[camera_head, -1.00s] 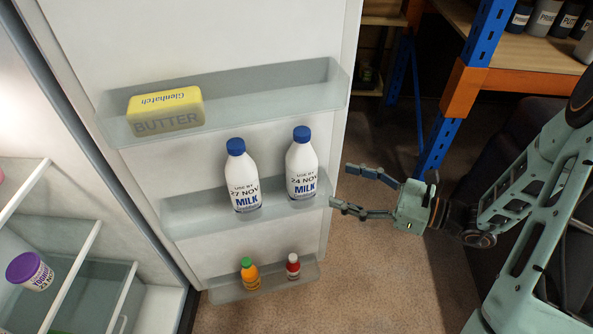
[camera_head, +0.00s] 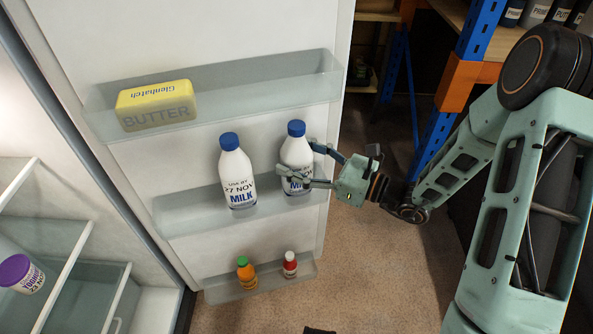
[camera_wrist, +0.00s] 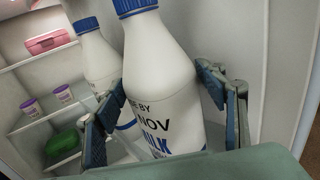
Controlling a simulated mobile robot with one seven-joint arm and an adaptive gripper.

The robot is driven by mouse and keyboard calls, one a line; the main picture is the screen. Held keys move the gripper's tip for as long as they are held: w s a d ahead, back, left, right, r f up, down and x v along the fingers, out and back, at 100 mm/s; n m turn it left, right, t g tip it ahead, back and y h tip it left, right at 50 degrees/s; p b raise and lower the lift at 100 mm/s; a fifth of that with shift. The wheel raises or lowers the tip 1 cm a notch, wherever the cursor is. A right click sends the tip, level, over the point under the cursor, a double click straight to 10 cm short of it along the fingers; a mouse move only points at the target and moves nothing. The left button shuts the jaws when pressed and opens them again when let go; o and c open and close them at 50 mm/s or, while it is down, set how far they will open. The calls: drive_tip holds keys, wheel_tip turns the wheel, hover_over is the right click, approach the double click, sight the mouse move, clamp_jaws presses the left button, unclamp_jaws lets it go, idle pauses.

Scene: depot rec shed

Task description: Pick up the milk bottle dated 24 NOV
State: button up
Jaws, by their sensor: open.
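The milk bottle dated 24 NOV (camera_head: 296,153), white with a blue cap, stands upright at the right end of the middle door shelf (camera_head: 180,222). Its date was legible a second ago and is now partly covered by a finger. My gripper (camera_head: 305,168) is open, with its fingers on either side of this bottle. In the wrist view the bottle (camera_wrist: 160,75) stands between the two open fingers (camera_wrist: 165,110); I cannot tell whether they touch it. The 27 NOV milk bottle (camera_head: 236,172) stands to its left, and shows behind it in the wrist view (camera_wrist: 97,60).
A butter pack (camera_head: 156,105) sits in the upper door shelf (camera_head: 265,88). An orange bottle (camera_head: 247,273) and a red bottle (camera_head: 290,265) stand in the lowest one. A blue and orange rack (camera_head: 458,85) stands behind my arm. Yogurt tubs (camera_wrist: 65,94) are inside the fridge.

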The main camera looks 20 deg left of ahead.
drive_tip(key=shift+w+a, duration=0.1)
drive_tip(key=shift+a, duration=0.05)
drive_tip(key=c, duration=1.8)
drive_tip(key=shift+r, duration=0.1)
drive_tip(key=shift+r+p, duration=0.25)
drive_tip(key=shift+p, duration=0.05)
